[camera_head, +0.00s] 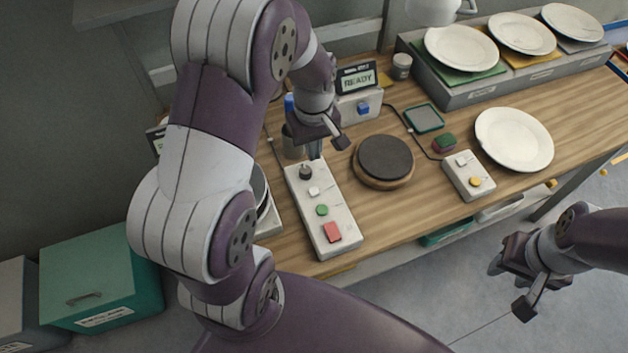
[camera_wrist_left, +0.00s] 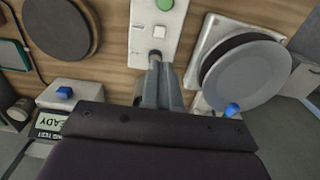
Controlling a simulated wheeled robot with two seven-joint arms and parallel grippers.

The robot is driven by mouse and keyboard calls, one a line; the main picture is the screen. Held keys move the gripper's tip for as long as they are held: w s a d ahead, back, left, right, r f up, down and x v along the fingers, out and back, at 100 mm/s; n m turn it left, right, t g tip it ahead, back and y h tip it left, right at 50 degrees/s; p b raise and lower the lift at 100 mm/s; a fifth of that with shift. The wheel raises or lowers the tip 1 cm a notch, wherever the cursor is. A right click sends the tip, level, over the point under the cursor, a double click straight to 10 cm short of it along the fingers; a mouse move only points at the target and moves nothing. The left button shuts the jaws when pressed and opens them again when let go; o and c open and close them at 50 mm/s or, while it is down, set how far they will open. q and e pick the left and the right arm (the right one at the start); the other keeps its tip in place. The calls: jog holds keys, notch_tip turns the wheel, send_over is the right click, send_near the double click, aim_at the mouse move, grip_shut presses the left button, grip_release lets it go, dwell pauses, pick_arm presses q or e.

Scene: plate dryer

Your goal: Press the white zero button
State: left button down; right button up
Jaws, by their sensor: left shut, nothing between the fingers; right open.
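A long control panel (camera_head: 337,219) lies on the table with a dark knob (camera_head: 305,172), a white button (camera_head: 314,191), a green button (camera_head: 322,210) and a red button (camera_head: 332,232) in a row. A second panel (camera_head: 474,186) at the right has another white button (camera_head: 461,161) and a yellow button (camera_head: 475,182). Labels are too small to read. My left gripper (camera_head: 315,150) is shut and empty over the knob end of the long panel. In the left wrist view its fingertips (camera_wrist_left: 157,68) overlap the knob; the white button (camera_wrist_left: 159,31) lies just beyond. My right gripper (camera_head: 510,285) is open, off the table.
A round dark pad (camera_head: 385,157) stands right of the long panel. A display (camera_head: 357,79) reading READY stands behind, with a blue button (camera_head: 363,107). White plates (camera_head: 513,139) lie at the right and on the rear rack.

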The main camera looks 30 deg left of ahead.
aim_at(313, 191)
pick_arm(q)
notch_tip(313, 191, down, 14)
jog(key=p, duration=0.3)
dwell(0.4)
jog(key=shift+f, duration=0.1)
